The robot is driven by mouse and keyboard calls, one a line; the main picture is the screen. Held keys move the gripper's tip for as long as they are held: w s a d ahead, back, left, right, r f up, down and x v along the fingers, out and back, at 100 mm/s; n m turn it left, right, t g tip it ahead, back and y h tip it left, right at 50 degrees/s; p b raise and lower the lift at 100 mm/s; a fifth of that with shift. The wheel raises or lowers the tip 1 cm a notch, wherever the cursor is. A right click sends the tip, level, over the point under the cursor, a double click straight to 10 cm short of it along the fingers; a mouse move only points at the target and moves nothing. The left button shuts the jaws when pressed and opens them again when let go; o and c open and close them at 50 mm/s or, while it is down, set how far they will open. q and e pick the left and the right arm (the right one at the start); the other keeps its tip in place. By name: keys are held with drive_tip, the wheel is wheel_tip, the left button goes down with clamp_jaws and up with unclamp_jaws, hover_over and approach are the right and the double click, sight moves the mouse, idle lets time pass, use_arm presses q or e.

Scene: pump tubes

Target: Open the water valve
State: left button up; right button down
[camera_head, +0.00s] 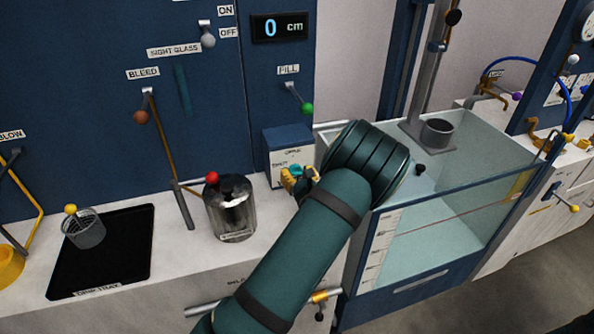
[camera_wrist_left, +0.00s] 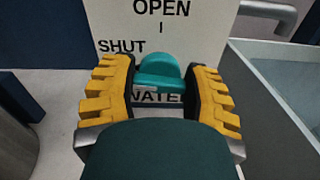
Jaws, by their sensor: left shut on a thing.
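The water valve is a teal knob (camera_wrist_left: 159,72) on a white label plate (camera_wrist_left: 215,30). The plate reads OPEN above the knob, SHUT at upper left and WATER below. In the head view the knob (camera_head: 295,171) shows small on the front of a blue box (camera_head: 288,140). My left gripper (camera_head: 301,180) has its yellow fingers on either side of the knob and is shut on it. The wrist view shows my left gripper (camera_wrist_left: 160,85) too, with a finger at each side. I cannot tell which mark the knob points to. My right gripper is not in view.
A metal canister (camera_head: 232,212) with a red knob stands left of my arm. A clear water tank (camera_head: 440,225) is close on the right. The FILL lever (camera_head: 300,102) is above the box. A black drip tray (camera_head: 105,255) lies at the left.

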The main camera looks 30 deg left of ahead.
use_arm(q)
drive_tip(key=m+p, duration=0.6)
drive_tip(key=shift+r, duration=0.1)
drive_tip(key=m+p, duration=0.2)
drive_tip(key=m, duration=0.1)
drive_tip(key=shift+d+p, duration=0.1)
drive_tip(key=shift+p, duration=0.25)
drive_tip(key=m+p, duration=0.2)
drive_tip(key=m, duration=0.1)
drive_tip(key=shift+w+m, duration=0.1)
drive_tip(key=shift+m, duration=0.2)
drive_tip(key=shift+f+m+p, duration=0.15)
drive_tip(key=shift+m+p, duration=0.3)
drive_tip(key=shift+m, duration=0.5)
drive_tip(key=shift+f+m+p, duration=0.15)
drive_tip(key=shift+m+p, duration=0.25)
drive_tip(key=shift+m, duration=0.55)
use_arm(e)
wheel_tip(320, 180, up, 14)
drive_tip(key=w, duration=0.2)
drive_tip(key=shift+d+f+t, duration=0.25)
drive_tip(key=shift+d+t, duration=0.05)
use_arm(q)
drive_tip(key=o, duration=1.2)
